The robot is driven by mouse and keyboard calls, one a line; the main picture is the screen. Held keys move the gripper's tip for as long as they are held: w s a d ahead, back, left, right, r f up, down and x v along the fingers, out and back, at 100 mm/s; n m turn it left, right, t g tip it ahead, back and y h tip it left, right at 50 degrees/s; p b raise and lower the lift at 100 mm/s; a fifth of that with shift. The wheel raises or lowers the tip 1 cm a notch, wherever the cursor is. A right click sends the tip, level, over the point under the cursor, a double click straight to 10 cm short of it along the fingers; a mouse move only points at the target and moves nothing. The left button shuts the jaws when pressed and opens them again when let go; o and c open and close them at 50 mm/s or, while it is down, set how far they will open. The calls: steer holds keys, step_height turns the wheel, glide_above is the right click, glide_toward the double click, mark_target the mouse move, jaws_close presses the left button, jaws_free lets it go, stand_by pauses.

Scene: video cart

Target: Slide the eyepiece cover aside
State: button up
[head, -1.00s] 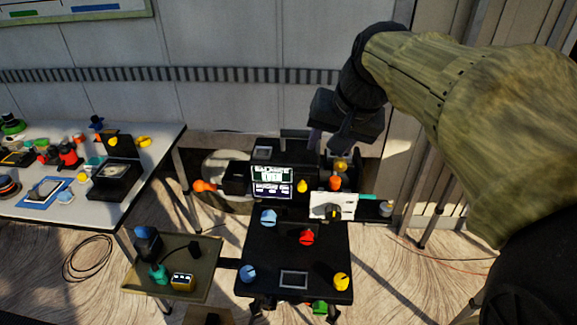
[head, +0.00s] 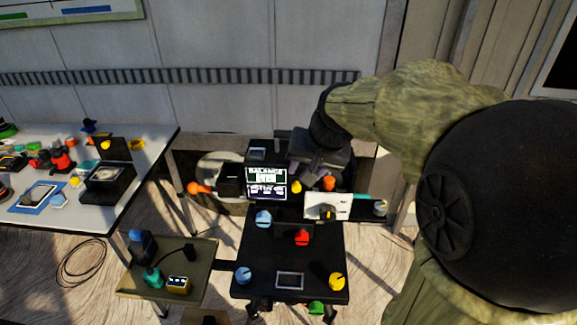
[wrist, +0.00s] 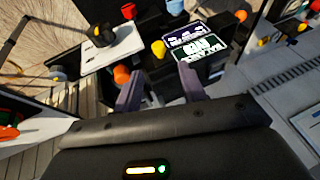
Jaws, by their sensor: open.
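No part is clearly marked as the eyepiece cover. A white plate with a dark knob (head: 318,201) stands on the right of the black cart; it also shows at upper left in the wrist view (wrist: 122,48). An orange knob (head: 329,183) and a yellow knob (head: 295,187) sit just behind it. My gripper (head: 308,172) is over the back of the cart, its fingers pointing down. In the wrist view its fingers (wrist: 160,84) are apart with nothing held between them. The orange knob (wrist: 121,74) lies beside the left finger, and the yellow knob (wrist: 158,48) beyond the gap.
A lit screen (head: 266,183) stands left of the white plate. The cart's front top (head: 270,257) bears blue, red and yellow knobs. A side tray (head: 205,262) and a white table (head: 60,212) with many objects are at left. A cable lies on the floor.

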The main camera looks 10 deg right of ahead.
mark_target(298, 184)
steer(key=x, duration=0.6)
steer(key=shift+w+d+f, duration=0.1)
steer(key=shift+w+f, duration=0.05)
steer(key=shift+f, duration=0.15)
steer(key=shift+w+f, duration=0.1)
steer(key=shift+f, duration=0.15)
steer(key=shift+r, duration=0.1)
jaws_close()
